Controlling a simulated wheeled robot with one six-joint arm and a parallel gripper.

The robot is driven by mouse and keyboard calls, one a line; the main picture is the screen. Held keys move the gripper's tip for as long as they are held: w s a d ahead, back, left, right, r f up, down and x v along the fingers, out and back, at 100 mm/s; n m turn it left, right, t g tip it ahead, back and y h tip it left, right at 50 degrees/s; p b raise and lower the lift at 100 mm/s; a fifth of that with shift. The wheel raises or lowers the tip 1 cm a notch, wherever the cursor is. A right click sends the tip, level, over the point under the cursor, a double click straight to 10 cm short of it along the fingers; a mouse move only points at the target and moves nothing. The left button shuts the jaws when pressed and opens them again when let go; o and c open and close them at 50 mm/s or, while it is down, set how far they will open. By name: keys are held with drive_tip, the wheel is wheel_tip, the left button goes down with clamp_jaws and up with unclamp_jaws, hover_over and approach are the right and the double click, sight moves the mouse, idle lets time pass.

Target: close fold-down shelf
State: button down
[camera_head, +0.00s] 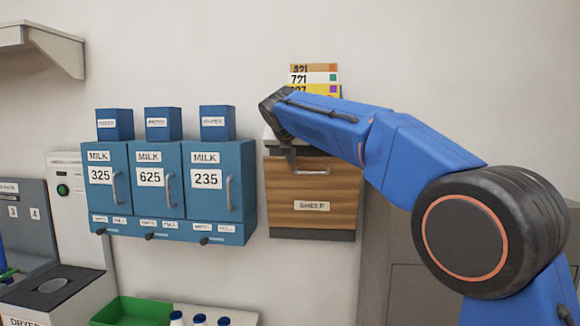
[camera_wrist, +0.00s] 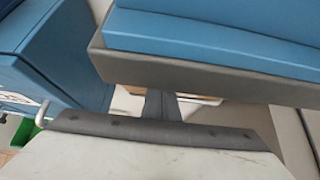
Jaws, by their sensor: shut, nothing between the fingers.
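The fold-down shelf (camera_head: 313,207) is a wood-grain panel labelled SHELF, with a metal pull handle (camera_head: 311,170) near its top edge. It appears upright against its wall unit, right of the blue mailboxes. My gripper (camera_head: 287,154) is at the panel's upper left corner, fingers pointing down, shut and empty. It overlaps the panel's top edge; I cannot tell whether it touches. My arm hides part of the unit's top and right side. In the wrist view, a narrow grey stem shows at the centre above a dark grey bar and a pale surface; the panel's face is not clear there.
Blue MILK mailboxes (camera_head: 150,185) with handles hang just left of the shelf; one side shows in the wrist view. Coloured numbered folders (camera_head: 314,76) stand above the shelf. A green tray (camera_head: 130,310) and bottles are below. A grey cabinet (camera_head: 390,265) stands lower right.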

drive_tip(key=shift+w+r, duration=0.25)
drive_tip(key=shift+w, duration=0.25)
